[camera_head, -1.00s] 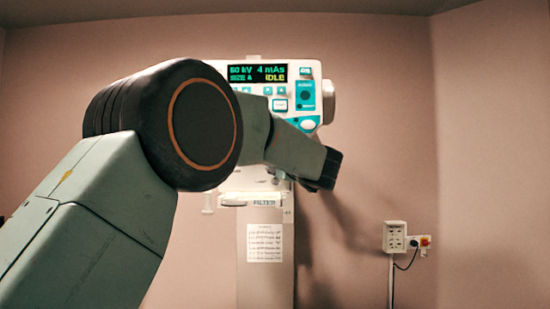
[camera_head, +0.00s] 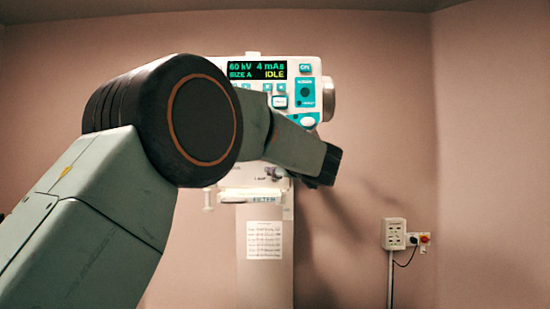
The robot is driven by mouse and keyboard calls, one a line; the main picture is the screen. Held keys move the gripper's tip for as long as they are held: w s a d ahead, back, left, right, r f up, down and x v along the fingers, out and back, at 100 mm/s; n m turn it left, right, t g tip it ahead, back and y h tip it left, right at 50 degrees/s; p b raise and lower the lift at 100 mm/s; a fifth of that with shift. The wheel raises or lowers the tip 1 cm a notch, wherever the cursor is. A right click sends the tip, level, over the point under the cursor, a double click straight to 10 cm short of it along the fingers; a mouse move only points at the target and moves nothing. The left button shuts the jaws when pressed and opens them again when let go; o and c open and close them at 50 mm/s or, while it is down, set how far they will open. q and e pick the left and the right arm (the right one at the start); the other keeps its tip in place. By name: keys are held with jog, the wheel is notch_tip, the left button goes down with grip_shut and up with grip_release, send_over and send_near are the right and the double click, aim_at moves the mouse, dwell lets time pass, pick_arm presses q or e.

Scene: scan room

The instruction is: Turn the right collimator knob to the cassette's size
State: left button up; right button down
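The X-ray unit's control panel (camera_head: 306,68) faces me at the centre, and its display (camera_head: 257,70) reads 60 kV, 4 mAs, SIZE A, IDLE. The collimator's lower part (camera_head: 258,184) shows below my arm, with a small grey fitting (camera_head: 275,173); I cannot tell whether this is a knob. A rounded grey part (camera_head: 328,99) sticks out at the panel's right side. My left arm crosses in front of the unit and hides much of it. The arm's dark end is right of centre; no fingertips show. My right gripper is not in view. No cassette is seen.
A pale tray-like ledge (camera_head: 252,196) sits under the collimator. A printed sheet (camera_head: 264,240) is on the column (camera_head: 265,285) below. A wall socket box (camera_head: 394,234) with a plug and cable is at the right. The space right of the unit is clear.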

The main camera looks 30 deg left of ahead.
pick_arm(q)
jog(key=v, duration=1.1)
jog(key=shift+s+d, duration=0.3)
jog(key=shift+s+d, duration=0.1)
